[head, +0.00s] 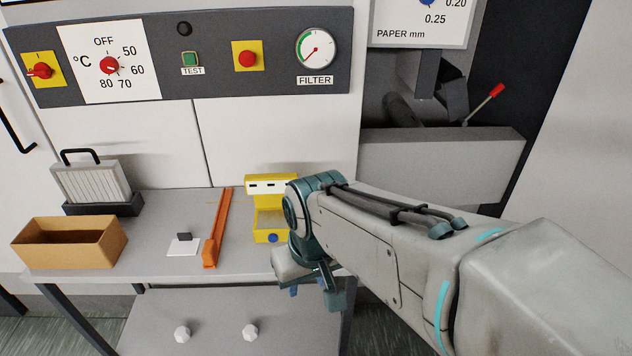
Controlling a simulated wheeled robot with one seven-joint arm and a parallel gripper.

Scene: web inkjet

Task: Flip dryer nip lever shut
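A thin metal lever with a red tip (484,103) stands out at the right, slanting up and to the right. Its lower end goes behind a grey panel (440,155) beside dark rollers; it is the only such lever in view. No label on it can be read. My gripper (316,294) hangs low at the front edge of the bench, left of and well below the lever, not touching it. Its fingers are small and partly hidden by my wrist, so I cannot tell their opening.
The grey bench (160,205) holds a cardboard box (70,258), a filter-like block (92,180), an orange tool (217,230) and a yellow device (270,185) beside my wrist. Above is a control panel (215,60) with knobs and a gauge. My arm crosses the lower right.

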